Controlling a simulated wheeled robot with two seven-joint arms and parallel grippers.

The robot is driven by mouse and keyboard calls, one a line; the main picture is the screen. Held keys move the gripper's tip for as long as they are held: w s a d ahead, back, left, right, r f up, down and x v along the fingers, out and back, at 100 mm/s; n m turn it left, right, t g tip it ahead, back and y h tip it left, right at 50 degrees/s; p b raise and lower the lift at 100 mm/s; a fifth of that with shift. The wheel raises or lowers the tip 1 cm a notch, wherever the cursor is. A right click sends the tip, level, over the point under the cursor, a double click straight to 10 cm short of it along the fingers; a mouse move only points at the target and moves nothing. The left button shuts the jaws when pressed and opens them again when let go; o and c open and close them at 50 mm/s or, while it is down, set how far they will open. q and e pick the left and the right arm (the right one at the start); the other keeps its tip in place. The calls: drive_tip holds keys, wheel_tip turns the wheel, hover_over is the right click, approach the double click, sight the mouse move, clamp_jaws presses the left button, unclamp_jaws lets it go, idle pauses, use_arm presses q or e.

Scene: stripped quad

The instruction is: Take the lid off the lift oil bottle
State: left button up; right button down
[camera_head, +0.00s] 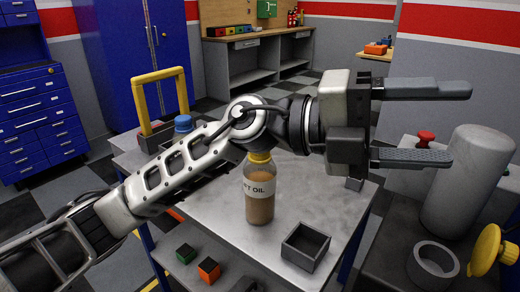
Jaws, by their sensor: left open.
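The lift oil bottle (259,194) stands upright on the grey table (323,205). My right gripper is not in view.
A small grey open box (305,247) sits near the table's front. Behind my arm are a yellow-handled toolbox (160,105) and a blue-capped item (183,123). Green (186,253) and orange (209,269) cubes lie lower front left. A grey cylinder (468,182) stands at the right.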

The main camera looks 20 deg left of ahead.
use_arm(q)
drive_tip(key=w+a+f+m+t+y, duration=0.1)
drive_tip(key=w+a+f+t+y, duration=0.15)
drive_tip(key=a+y, duration=0.3)
drive_tip(key=w+a+f+t+y, duration=0.1)
drive_tip(key=w+a+f+y, duration=0.1)
drive_tip(key=w+a+y, duration=0.35)
drive_tip(key=w+a+r+n+t+y, duration=0.1)
drive_tip(key=a+r+n+y, duration=0.1)
drive_tip(key=a+y, duration=0.35)
drive_tip(key=w+a+r+n+t+y, duration=0.2)
drive_tip(key=a+r+y, duration=0.15)
drive_tip(key=a, duration=0.35)
drive_tip(key=x, duration=0.3)
drive_tip(key=p+x, duration=0.1)
drive_tip(key=x, duration=0.3)
drive_tip(key=s+x, duration=0.1)
drive_tip(key=x, duration=0.2)
drive_tip(key=shift+w+d+f, duration=0.1)
drive_tip(key=shift+d+f, duration=0.05)
drive_tip(key=shift+f, duration=0.2)
drive_tip(key=shift+d+p+x, duration=0.15)
drive_tip(key=shift+p+x, duration=0.35)
drive_tip(key=shift+x, duration=0.85)
drive_tip(key=shift+d+p+x, duration=0.15)
drive_tip(key=shift+p+x, duration=0.3)
drive_tip(key=shift+x, duration=0.85)
drive_tip(key=shift+f, duration=0.1)
drive_tip(key=c, duration=1)
